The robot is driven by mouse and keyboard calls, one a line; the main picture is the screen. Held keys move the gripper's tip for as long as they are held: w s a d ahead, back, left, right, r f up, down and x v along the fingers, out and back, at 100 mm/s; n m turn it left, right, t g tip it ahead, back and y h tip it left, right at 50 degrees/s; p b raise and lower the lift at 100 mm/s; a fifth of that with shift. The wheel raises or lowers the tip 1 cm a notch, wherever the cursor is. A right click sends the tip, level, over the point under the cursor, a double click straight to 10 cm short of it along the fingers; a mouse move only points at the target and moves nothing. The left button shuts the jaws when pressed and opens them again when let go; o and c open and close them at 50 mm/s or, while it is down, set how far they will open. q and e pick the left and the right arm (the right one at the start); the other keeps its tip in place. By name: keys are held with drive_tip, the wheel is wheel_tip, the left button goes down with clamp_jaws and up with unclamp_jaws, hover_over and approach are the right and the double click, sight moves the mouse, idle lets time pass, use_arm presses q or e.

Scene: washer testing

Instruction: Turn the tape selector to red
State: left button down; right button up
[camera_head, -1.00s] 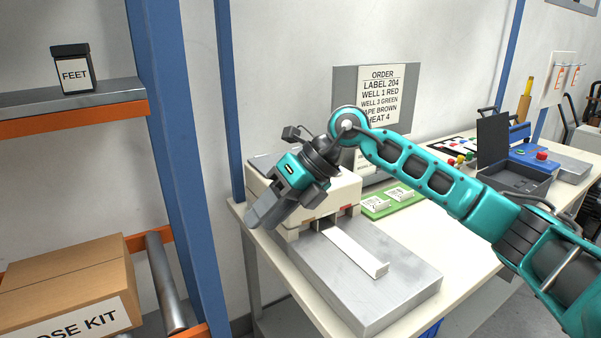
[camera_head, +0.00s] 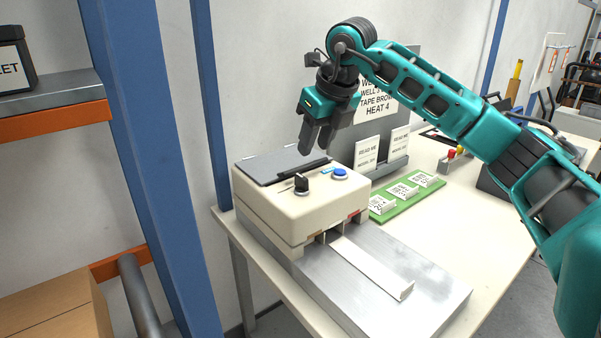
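The cream machine (camera_head: 275,215) stands on a grey metal plate at the left end of the bench. On its top is a black knob (camera_head: 301,183), likely the tape selector, beside a blue button (camera_head: 340,174). Which colour the knob points to is too small to tell. A white strip (camera_head: 370,266) comes out of the machine's front slot. My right gripper (camera_head: 316,148) hangs above the machine's top, fingers downward, above and apart from the knob. Its fingers look close together, but whether they are shut is unclear. My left gripper is not in view.
A grey order board (camera_head: 411,136) and white cards stand behind the machine. A green tray (camera_head: 407,199) with labelled pieces lies to its right. A blue post (camera_head: 160,180) and shelf with a box (camera_head: 60,305) are at left.

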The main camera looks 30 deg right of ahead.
sight(302, 177)
drive_tip(key=x, duration=1)
drive_tip(key=shift+f, duration=0.1)
clamp_jaws()
